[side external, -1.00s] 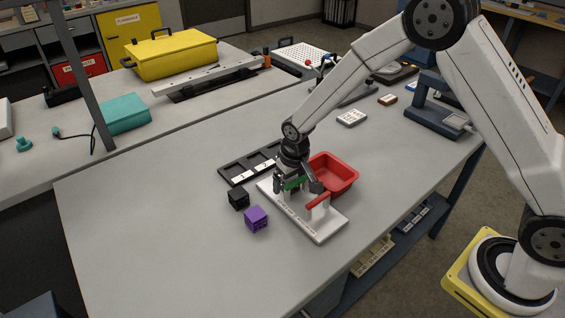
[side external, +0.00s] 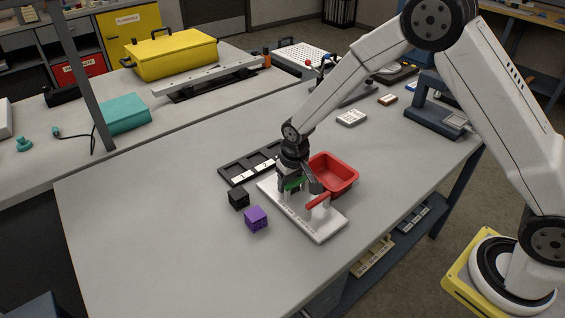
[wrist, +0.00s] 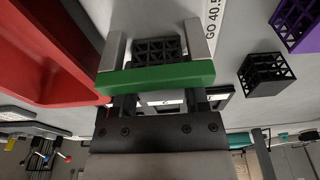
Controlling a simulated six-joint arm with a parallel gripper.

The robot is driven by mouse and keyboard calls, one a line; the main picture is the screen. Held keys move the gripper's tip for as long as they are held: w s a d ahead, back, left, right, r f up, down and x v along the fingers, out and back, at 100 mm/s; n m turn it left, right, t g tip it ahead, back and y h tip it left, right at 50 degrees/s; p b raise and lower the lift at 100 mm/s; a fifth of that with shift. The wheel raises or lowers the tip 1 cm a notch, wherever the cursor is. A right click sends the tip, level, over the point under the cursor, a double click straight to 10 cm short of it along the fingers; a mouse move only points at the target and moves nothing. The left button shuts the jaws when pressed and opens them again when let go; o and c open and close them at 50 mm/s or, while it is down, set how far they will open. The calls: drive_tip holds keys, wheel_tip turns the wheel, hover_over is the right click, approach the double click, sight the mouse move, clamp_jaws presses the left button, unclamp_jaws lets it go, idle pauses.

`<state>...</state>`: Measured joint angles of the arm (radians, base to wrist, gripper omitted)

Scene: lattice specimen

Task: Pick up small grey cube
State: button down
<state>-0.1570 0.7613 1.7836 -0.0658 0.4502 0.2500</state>
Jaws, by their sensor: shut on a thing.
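The small grey cube is a dark grey lattice block (wrist: 158,49) in the wrist view, between two pale posts and partly hidden by the green bar (wrist: 157,79). My gripper (side external: 291,187) is at the green-barred gate on the white gauge plate (side external: 325,231). It is shut on the small grey cube, though the bar hides the fingertips and their contact in the wrist view. In the side view the cube cannot be made out behind the fingers and the gate.
A black lattice cube (side external: 239,199) and a purple lattice cube (side external: 256,218) stand left of the plate. A red bin (side external: 345,172) is close on the right. A dark tray with white labels (side external: 228,173) lies behind. The red-barred gate (side external: 318,201) is nearby. The front-left table is clear.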

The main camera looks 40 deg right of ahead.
drive_tip(key=shift+r, duration=5)
drive_tip(key=shift+s, duration=0.1)
drive_tip(key=s+d+r, duration=0.1)
drive_tip(key=s+d, duration=0.3)
drive_tip(key=s, duration=0.4)
drive_tip(key=s+d+r, duration=0.1)
drive_tip(key=s+d, duration=0.4)
drive_tip(key=s, duration=0.4)
drive_tip(key=shift+s+d, duration=0.25)
drive_tip(key=shift+d, duration=0.05)
drive_tip(key=shift+w, duration=0.1)
